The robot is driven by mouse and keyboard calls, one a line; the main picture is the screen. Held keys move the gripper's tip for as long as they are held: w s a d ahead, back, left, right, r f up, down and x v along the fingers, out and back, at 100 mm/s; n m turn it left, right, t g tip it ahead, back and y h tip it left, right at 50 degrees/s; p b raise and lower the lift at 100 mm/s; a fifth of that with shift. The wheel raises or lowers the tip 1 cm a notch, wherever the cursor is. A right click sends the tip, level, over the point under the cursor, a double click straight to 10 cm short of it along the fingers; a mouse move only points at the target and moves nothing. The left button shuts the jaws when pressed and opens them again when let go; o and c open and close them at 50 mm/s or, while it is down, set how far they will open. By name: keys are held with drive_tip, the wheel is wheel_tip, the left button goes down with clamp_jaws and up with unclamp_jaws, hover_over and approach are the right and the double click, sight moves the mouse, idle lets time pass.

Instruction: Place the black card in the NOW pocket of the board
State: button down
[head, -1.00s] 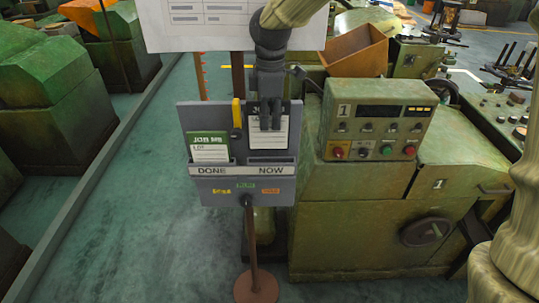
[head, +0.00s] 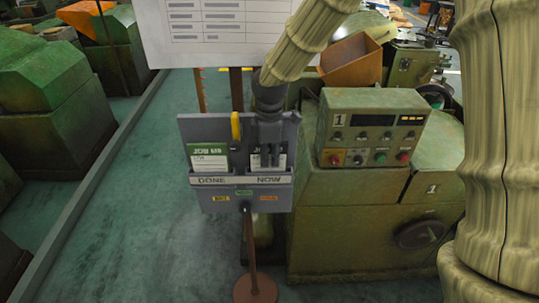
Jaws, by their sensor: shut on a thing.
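The grey board (head: 230,200) stands on a thin brown post, with a DONE pocket (head: 211,180) on the left and a NOW pocket (head: 269,180) on the right. A green-topped job card (head: 207,158) sits in the DONE pocket. My gripper (head: 265,160) points down in front of the NOW side, shut on the black card (head: 282,160). The card's white lower part shows beside the fingers, and its lower edge meets the NOW pocket's rim. Whether it is inside the pocket is hard to tell. My gripper hides much of the card.
A green machine with a control panel (head: 372,130) stands close on the right. A white sheet board (head: 225,30) is above and behind. An orange-brown bin (head: 350,60) sits behind the machine. Open floor (head: 130,210) lies to the left.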

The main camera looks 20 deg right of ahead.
drive_tip(key=c, duration=1.5)
unclamp_jaws()
drive_tip(key=shift+f, duration=0.1)
drive_tip(key=shift+c, duration=0.2)
drive_tip(key=shift+r, duration=0.2)
wheel_tip(320, 180, up, 12)
drive_tip(key=b, duration=0.5)
drive_tip(key=shift+s, duration=0.1)
